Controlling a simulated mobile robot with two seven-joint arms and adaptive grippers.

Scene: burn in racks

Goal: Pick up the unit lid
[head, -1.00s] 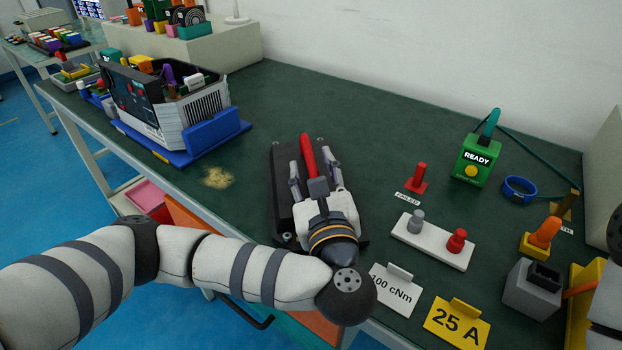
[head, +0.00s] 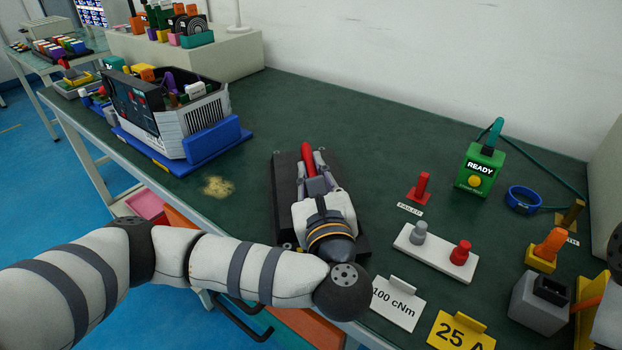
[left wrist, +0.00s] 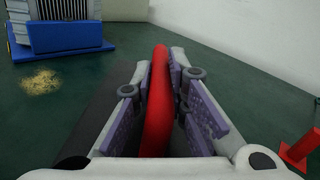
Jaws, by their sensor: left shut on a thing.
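The unit lid appears to be the dark flat slab (head: 283,190) with a red bar handle (head: 306,153), near the table's front edge. My left gripper (head: 312,168) is over the slab, with its fingers on either side of the red handle, shut on it. In the left wrist view the red handle (left wrist: 159,95) runs between the two purple finger pads, and the dark slab (left wrist: 100,110) shows below. The gripper hides much of the slab, and I cannot tell whether it is clear of the table. My right gripper is out of view.
An open unit (head: 180,115) on a blue base stands at the left. On the right are a white holder (head: 436,252) with grey and red knobs, a "100 cNm" card (head: 397,305), a yellow "25 A" card (head: 455,332) and a green "READY" box (head: 479,168). The green table's back middle is clear.

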